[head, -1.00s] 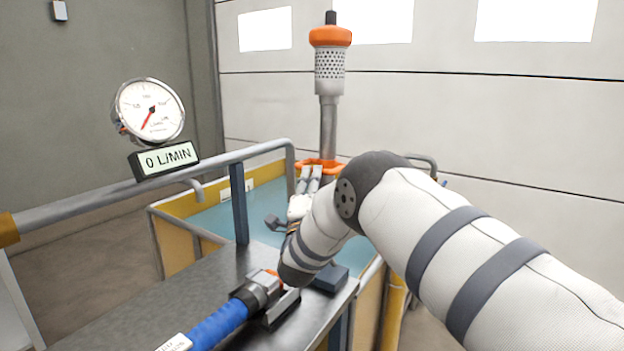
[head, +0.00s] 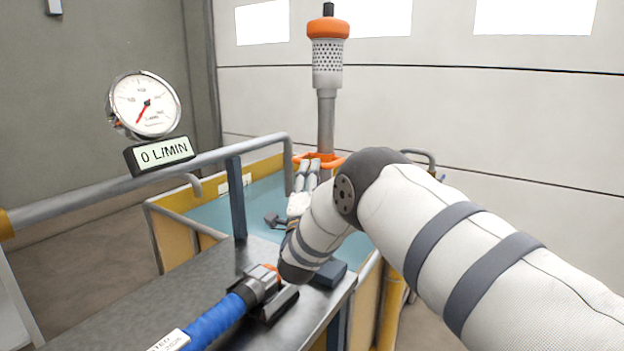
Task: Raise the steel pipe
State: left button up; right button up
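The steel pipe (head: 326,122) stands upright at the back of the tank. It carries a perforated strainer (head: 327,62) with an orange cap on top. An orange collar (head: 331,160) surrounds its lower part, and below that the pipe is hidden. My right arm comes in from the right and bends down in front of the tank. Its gripper (head: 309,168) appears, small and partly hidden behind my forearm, as pale finger-like parts close to the collar. I cannot tell whether it touches the collar or the pipe, or is open or shut. My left gripper is not in view.
A round gauge (head: 145,104) and a display (head: 160,153) reading 0 L/MIN sit on the rail at left. A blue hose (head: 213,321) with a metal coupling lies on the grey bench (head: 130,300). The yellow-walled tank holds blue-green water (head: 215,213).

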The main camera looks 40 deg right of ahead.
jog(key=shift+f, duration=0.1)
jog(key=v, duration=1.2)
